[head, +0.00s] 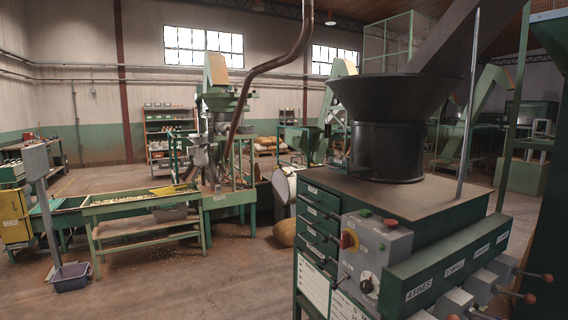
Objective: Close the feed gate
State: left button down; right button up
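A large dark hopper (397,96) stands on a dark drum-shaped base (387,151) on top of a green cabinet (400,203) at right. A sloping dark chute (480,42) reaches the hopper from the upper right. A grey control box (371,252) on the cabinet's front carries a red and yellow switch (348,239), push buttons and a dial (367,286). Levers with reddish knobs (530,298) stick out at lower right below labels such as "4 FINES". I cannot tell which part is the feed gate or how it stands. Neither gripper shows.
The cabinet has several handled drawers (318,213) on its left side. A green sorting table (139,204) stands at left, with a grey post box (36,161) and a blue-grey bin (71,277) near it. A brown sack (284,231) lies behind the cabinet. The floor (215,280) in front is open.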

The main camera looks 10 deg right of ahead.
aim_at(338, 165)
jog(key=z, duration=0.15)
jog(key=i, duration=0.8)
jog(key=z, duration=0.55)
